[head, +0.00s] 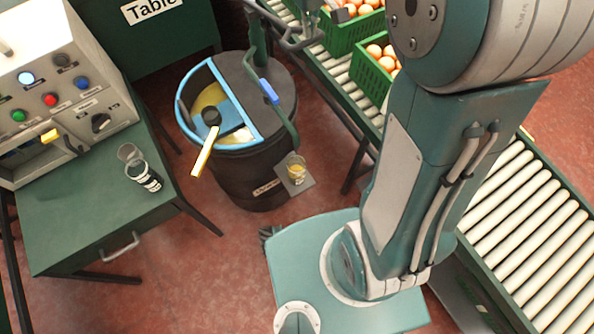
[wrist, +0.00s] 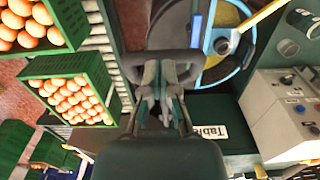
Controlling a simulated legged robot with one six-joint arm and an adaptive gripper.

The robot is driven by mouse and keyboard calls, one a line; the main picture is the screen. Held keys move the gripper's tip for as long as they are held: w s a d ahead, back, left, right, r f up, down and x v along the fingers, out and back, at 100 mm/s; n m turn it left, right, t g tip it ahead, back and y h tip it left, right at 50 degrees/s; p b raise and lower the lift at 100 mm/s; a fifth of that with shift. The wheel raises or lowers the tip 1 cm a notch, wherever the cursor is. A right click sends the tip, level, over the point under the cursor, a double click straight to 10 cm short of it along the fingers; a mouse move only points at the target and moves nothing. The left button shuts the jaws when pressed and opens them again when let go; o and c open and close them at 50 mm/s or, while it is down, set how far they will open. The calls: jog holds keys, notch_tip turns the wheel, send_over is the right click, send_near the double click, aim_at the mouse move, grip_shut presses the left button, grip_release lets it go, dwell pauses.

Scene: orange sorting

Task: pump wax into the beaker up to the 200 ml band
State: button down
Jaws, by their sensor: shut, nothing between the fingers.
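The glass beaker (head: 297,172) stands on a small grey plate beside the drum, with yellow liquid low in it; its bands are too small to read. The dark drum (head: 250,185) has a blue-rimmed opening with yellow wax (head: 208,100) inside and a yellow-handled tool (head: 203,158) across it. A dark green pipe with a blue grip (head: 268,92) runs over the drum lid towards the beaker. My gripper (wrist: 163,113) is shut and empty in the wrist view, in front of a dark grey curved bar (wrist: 160,62). Contact with that bar cannot be told.
A green table (head: 95,215) at left carries a control box (head: 50,90), a clear glass (head: 130,153) and a black-banded container (head: 147,178). Red floor lies free between table and drum.

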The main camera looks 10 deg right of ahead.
jog(key=shift+a, duration=0.1)
jog(key=shift+a+f, duration=0.1)
notch_tip(320, 180, down, 16)
notch_tip(320, 180, up, 16)
jog(key=shift+r, duration=0.1)
jog(key=shift+d, duration=0.2)
dwell(1.0)
jog(key=shift+a, duration=0.1)
